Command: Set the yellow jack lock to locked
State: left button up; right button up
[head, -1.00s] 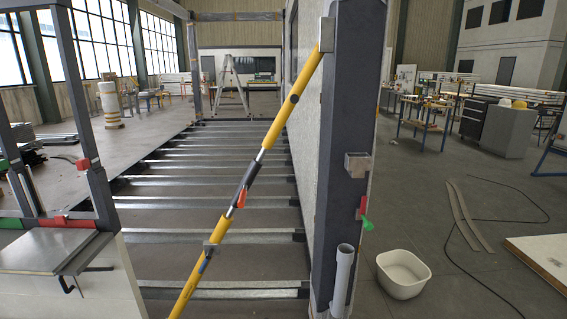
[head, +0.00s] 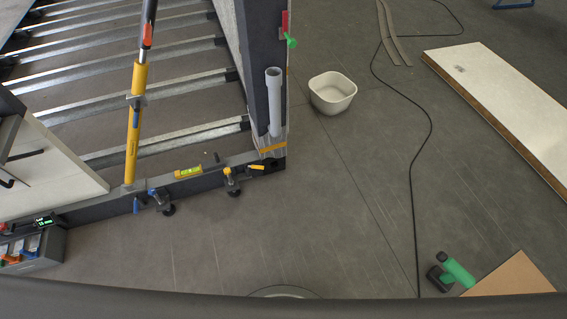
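The yellow jack (head: 135,125) stands slanted on the dark bottom beam of the frame at the left. Its upper part has a dark sleeve with a small red-orange piece (head: 148,35). A grey collar with a blue piece (head: 136,108) sits midway on the yellow tube. Which of these pieces is the lock, and its setting, I cannot tell. The jack's top end is out of view. Neither of my grippers shows.
A level (head: 189,172) and two clamps, one blue (head: 160,198) and one yellow (head: 231,180), are on the bottom beam. A white tub (head: 333,93), a black cable (head: 413,180), a green-and-black tool (head: 456,272) and a white panel (head: 490,95) lie on the floor at right. A toolbox (head: 32,250) is at lower left. The floor in front is clear.

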aim_at(246, 165)
jog(key=z, duration=0.15)
jog(key=i, duration=1.05)
jog(key=u, duration=1.35)
jog(key=k, duration=1.35)
jog(key=z, duration=0.15)
jog(key=i, duration=1.15)
jog(key=u, duration=0.1)
